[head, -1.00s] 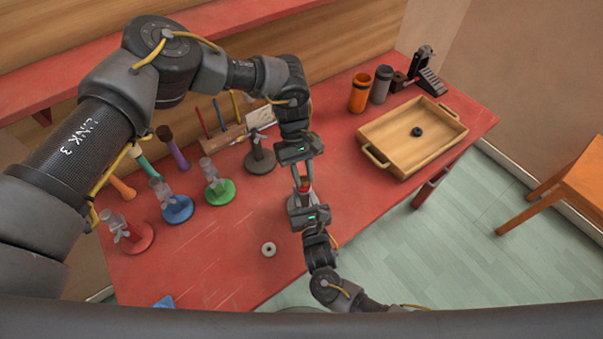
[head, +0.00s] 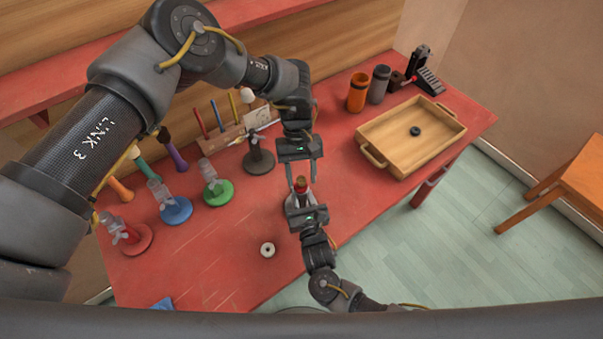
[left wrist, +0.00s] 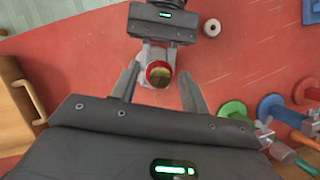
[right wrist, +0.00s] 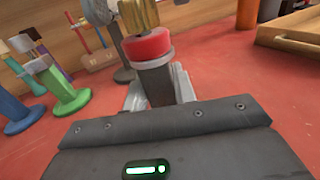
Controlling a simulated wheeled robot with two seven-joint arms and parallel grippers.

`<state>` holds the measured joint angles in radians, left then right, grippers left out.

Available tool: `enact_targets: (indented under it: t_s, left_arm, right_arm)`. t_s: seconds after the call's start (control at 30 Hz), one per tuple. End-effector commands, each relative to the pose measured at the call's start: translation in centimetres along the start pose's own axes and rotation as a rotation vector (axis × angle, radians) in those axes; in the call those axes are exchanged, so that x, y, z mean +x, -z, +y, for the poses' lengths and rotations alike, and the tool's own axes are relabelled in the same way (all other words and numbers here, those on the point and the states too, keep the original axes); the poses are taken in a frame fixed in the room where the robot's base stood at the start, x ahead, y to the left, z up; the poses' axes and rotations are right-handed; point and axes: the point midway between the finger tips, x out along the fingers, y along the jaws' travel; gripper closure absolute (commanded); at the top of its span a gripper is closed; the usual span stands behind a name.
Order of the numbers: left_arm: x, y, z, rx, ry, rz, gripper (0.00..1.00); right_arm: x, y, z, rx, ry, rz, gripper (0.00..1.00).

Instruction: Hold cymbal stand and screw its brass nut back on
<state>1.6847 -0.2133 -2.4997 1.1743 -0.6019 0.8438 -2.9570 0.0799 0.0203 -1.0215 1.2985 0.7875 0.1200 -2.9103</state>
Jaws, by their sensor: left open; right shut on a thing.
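The cymbal stand stands upright on the red table with a grey base (head: 291,206), a dark post (right wrist: 155,85) and a red collar (right wrist: 148,44). The brass nut (right wrist: 137,14) sits on top of the red collar; how far it is threaded cannot be told. In the left wrist view the nut (left wrist: 160,78) shows inside the red ring. My right gripper (head: 305,206) is shut on the stand below the collar. My left gripper (head: 300,180) is open above, its fingers to either side of the nut and apart from it.
Red (head: 134,240), blue (head: 177,210) and green (head: 219,193) stands are at the left, a dark stand (head: 259,160) behind. A pale ring (head: 267,250) lies in front. A wooden tray (head: 372,156) holding a dark ring (head: 415,131) is at the right.

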Motion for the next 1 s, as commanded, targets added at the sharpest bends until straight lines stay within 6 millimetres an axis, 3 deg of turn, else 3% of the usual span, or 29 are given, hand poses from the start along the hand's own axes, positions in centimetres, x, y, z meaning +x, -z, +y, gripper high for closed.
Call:
enact_targets:
  t_s: [0.5, 0.9, 1.0]
  left_arm:
    - [-4.1, -1.8, -0.1, -0.002, 0.0, 0.001, 0.55]
    - [-3.4, -1.9, -0.2, -0.006, -0.001, -0.014, 0.59]
    - [-2.6, -3.3, 1.0, 0.007, -0.044, -0.069, 0.59]
  right_arm:
    - [0.0, 0.0, -0.1, -0.001, 0.002, 0.0, 1.0]
    - [0.0, 0.0, -0.1, 0.0, 0.002, 0.0, 1.0]
    - [0.0, 0.0, -0.1, 0.0, 0.002, 0.0, 1.0]
